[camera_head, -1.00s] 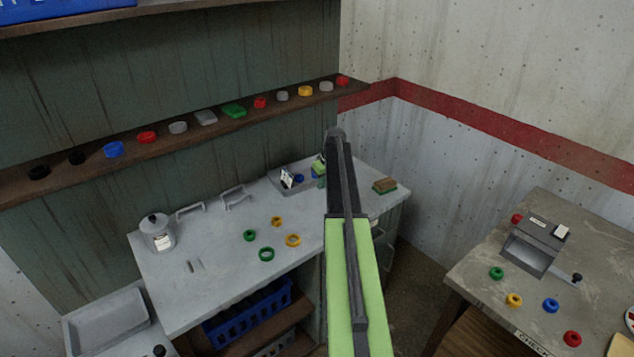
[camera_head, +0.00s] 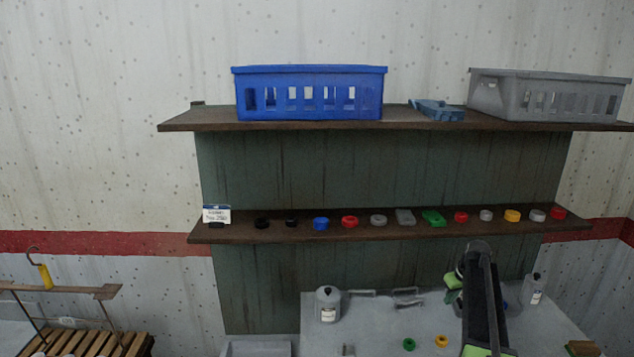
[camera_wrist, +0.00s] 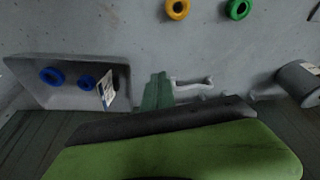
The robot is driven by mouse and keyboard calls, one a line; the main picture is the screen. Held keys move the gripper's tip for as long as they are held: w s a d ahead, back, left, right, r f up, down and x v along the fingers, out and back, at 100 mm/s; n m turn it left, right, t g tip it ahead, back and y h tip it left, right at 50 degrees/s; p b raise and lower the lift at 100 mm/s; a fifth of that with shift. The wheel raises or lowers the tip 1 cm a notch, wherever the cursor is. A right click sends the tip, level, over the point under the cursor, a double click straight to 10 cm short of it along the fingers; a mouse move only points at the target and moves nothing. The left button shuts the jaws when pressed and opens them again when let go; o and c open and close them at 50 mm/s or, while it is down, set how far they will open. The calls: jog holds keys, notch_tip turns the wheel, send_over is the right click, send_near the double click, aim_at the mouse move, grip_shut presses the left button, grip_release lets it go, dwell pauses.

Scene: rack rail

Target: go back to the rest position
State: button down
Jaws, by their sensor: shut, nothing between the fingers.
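My arm reaches up from the lower right of the head view. My gripper (camera_head: 454,282) is at its far end, over the back of the grey bench (camera_head: 375,330), partly hidden by my dark arm link. In the wrist view my gripper (camera_wrist: 157,91) shows as two green fingers pressed together with nothing between them. A grey bench handle (camera_wrist: 190,84) is just beside the fingertips in that picture.
A shelf (camera_head: 300,232) with a row of coloured caps runs behind my arm. A blue crate (camera_head: 310,72) and a grey crate (camera_head: 550,78) stand above. A canister (camera_head: 328,305) is left of my arm. A grey tray (camera_wrist: 60,98) holds blue rings.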

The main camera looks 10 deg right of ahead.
jog(key=s+a+f+n+g, duration=0.1)
jog(key=s+a, duration=0.3)
jog(key=a, duration=1.1)
jog(key=s+a+n, duration=0.2)
jog(key=s+a, duration=0.2)
jog(key=a, duration=1.1)
jog(key=s+a+m+g, duration=0.1)
jog(key=s+a+m, duration=0.1)
jog(key=s, duration=0.5)
jog(key=s+a+m+g, duration=0.1)
jog(key=s+a+m, duration=0.2)
jog(key=s+a, duration=0.2)
jog(key=shift+s+f+h, duration=0.25)
jog(key=shift+s+h, duration=0.05)
jog(key=shift+s, duration=1.45)
